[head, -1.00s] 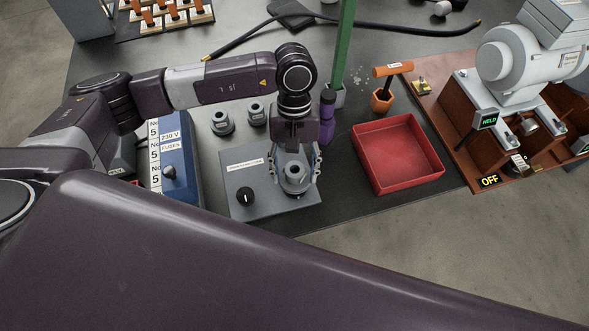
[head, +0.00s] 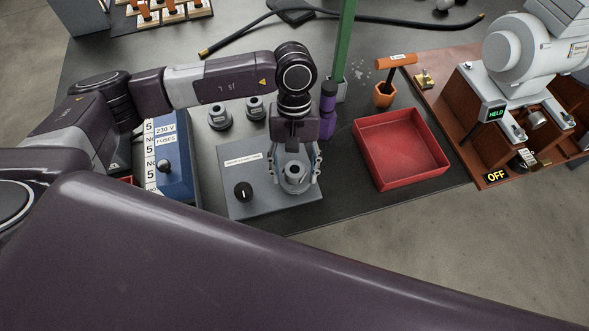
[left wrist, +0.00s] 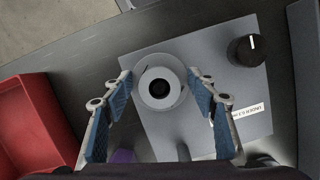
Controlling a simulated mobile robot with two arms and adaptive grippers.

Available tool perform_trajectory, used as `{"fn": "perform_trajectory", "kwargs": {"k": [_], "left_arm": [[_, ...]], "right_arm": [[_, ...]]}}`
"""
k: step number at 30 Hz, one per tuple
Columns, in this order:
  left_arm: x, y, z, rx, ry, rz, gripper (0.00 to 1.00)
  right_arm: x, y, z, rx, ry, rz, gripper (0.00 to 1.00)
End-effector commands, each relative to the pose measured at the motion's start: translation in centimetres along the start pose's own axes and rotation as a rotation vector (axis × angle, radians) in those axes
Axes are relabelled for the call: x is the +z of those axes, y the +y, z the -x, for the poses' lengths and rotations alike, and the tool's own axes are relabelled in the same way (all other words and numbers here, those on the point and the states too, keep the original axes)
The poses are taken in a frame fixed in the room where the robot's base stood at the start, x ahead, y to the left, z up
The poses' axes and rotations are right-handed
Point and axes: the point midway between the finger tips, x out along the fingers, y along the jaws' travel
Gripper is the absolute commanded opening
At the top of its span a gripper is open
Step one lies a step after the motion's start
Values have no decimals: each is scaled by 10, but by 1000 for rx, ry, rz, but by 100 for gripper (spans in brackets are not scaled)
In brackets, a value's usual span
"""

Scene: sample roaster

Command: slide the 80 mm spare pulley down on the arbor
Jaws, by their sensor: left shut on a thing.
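My left gripper (head: 297,176) points down over the grey box with the black knob (head: 232,194). Its blue-padded fingers (left wrist: 160,88) stand on either side of a round grey stepped part, which I take to be the spare pulley (left wrist: 147,92), and are shut on it. The pulley (head: 295,172) also shows between the fingers in the head view. A dark round centre shows in its bore in the left wrist view, likely the arbor's end. I cannot tell how far down the pulley sits. Its size marking is not visible. My right gripper is not in view.
Two other grey stepped parts (head: 220,117) stand behind the box. A blue fuse box (head: 174,165) is close on the left. A red tray (head: 360,160) and purple bottle (head: 328,110) are on the right. The roaster (head: 515,55) stands beyond. The table's front edge is near.

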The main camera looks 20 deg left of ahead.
Motion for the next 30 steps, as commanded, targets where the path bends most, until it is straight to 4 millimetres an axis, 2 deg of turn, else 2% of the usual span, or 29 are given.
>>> {"fn": "perform_trajectory", "kwargs": {"k": [4, 5, 9, 20, 23, 30], "left_arm": [[-2, 0, -5, 1, 0, 0, 18], [-1, 0, -4, 1, 1, 0, 56], [-1, 0, -3, 1, 0, 0, 72], [-1, 0, -1, 0, 1, 0, 73], [-2, 0, 9, 2, 3, 1, 73], [-2, 0, 47, 2, 4, 0, 73]], "right_arm": [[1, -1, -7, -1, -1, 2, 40], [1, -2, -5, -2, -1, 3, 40], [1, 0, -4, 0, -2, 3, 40], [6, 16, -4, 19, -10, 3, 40], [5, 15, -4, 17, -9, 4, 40], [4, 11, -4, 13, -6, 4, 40]]}}
